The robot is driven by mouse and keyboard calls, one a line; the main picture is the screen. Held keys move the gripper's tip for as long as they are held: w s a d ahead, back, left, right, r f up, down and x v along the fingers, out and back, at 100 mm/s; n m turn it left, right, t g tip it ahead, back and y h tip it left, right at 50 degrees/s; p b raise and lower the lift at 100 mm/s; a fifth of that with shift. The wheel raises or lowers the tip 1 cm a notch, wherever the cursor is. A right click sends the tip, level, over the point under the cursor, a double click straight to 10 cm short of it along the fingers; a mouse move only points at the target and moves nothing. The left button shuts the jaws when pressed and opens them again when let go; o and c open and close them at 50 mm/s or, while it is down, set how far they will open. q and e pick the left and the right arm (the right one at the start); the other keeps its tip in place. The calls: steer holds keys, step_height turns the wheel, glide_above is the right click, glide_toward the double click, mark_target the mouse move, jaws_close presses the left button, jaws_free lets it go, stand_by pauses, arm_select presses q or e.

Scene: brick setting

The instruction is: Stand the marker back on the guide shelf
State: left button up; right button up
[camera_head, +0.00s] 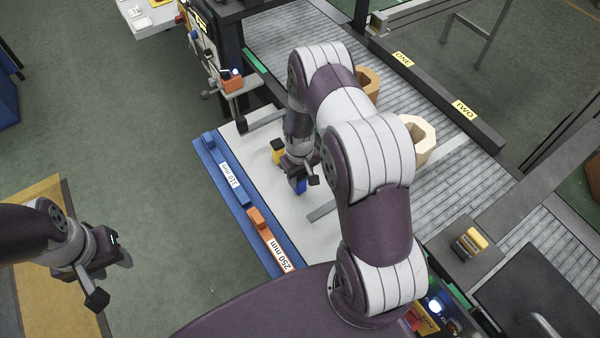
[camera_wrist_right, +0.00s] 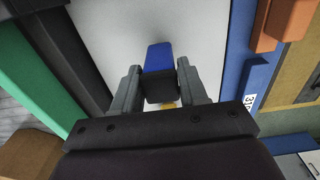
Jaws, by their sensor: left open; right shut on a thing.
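The marker appears to be the block with a blue end and a dark middle (camera_wrist_right: 160,60), held between the fingers of my right gripper (camera_wrist_right: 160,80). In the head view its blue end (camera_head: 301,186) shows below my right gripper (camera_head: 302,176), over the pale table. A bit of yellow shows behind the dark part in the wrist view. I cannot tell whether it touches the table. My left gripper (camera_head: 111,277) is open and empty at the lower left. Which ledge is the guide shelf is unclear; a blue rail (camera_head: 209,158) with labels edges the table.
The blue rail carries an orange block (camera_head: 257,219). A machine with an orange box (camera_head: 232,80) stands behind. A wooden ring (camera_head: 368,82) and a cream ring (camera_head: 419,140) lie on the roller conveyor (camera_head: 440,190). A yellow-and-dark block (camera_head: 469,243) sits on a grey plate at right.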

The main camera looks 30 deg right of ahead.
steer(key=shift+w+f, duration=0.15)
steer(key=shift+f, duration=0.15)
steer(key=o, duration=0.8)
steer(key=shift+o, duration=0.2)
steer(key=shift+r, duration=0.35)
step_height(320, 180, up, 11)
steer(key=b, duration=0.2)
steer(key=shift+a+f+b, duration=0.1)
steer(key=shift+f+b, duration=0.1)
steer(key=shift+b, duration=0.2)
steer(key=s+a+r+t, duration=0.1)
steer(key=s+a+r, duration=0.7)
steer(key=s+r, duration=0.3)
steer(key=shift+s+m, duration=0.3)
steer(key=shift+s, duration=1.05)
